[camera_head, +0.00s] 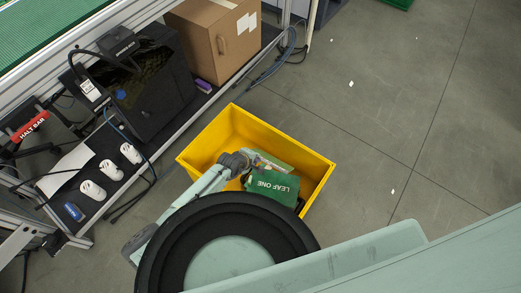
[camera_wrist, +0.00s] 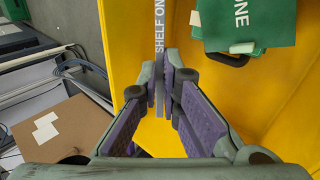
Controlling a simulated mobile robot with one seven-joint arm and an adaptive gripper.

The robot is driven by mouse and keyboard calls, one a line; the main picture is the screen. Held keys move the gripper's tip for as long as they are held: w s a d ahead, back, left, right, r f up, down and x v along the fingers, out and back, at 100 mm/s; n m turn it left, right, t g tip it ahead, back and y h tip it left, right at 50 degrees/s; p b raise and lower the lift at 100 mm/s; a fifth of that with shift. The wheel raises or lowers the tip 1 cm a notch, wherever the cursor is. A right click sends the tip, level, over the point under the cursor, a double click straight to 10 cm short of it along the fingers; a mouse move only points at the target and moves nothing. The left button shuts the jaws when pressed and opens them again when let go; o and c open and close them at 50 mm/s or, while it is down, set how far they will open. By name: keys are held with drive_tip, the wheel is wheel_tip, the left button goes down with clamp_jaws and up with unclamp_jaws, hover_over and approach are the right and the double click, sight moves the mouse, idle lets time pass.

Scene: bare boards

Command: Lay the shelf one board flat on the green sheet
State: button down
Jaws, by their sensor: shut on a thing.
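My gripper (camera_wrist: 166,85) is shut on a thin grey board, the shelf one board (camera_wrist: 159,30), which shows edge-on with the lettering "SHELF ON" along it. In the head view my gripper (camera_head: 238,163) is down inside the yellow crate (camera_head: 203,141), and the board is hard to make out there. A green piece marked "LEAF ONE" (camera_head: 272,187) lies in the crate beside my gripper; it also shows in the wrist view (camera_wrist: 245,25). A green edge (camera_head: 398,3) shows at the top right of the head view; I cannot tell whether it is the green sheet.
A bench with a green top (camera_head: 45,28) stands at the left. Its lower shelf holds a cardboard box (camera_head: 215,42), a black bag (camera_head: 150,80) and several small items. Cables hang near it. The grey floor (camera_head: 400,110) to the right is mostly clear.

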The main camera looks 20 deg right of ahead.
drive_tip(key=shift+s+d+r+m+g, duration=0.25)
drive_tip(key=shift+s+d+m+g, duration=0.2)
drive_tip(key=shift+s+d, duration=0.35)
drive_tip(key=shift+r+p, duration=0.15)
drive_tip(key=shift+p, duration=0.15)
wheel_tip(320, 180, down, 8)
drive_tip(key=b, duration=0.7)
drive_tip(key=shift+b, duration=0.3)
drive_tip(key=c, duration=1.7)
unclamp_jaws()
drive_tip(key=shift+p+v, duration=2.45)
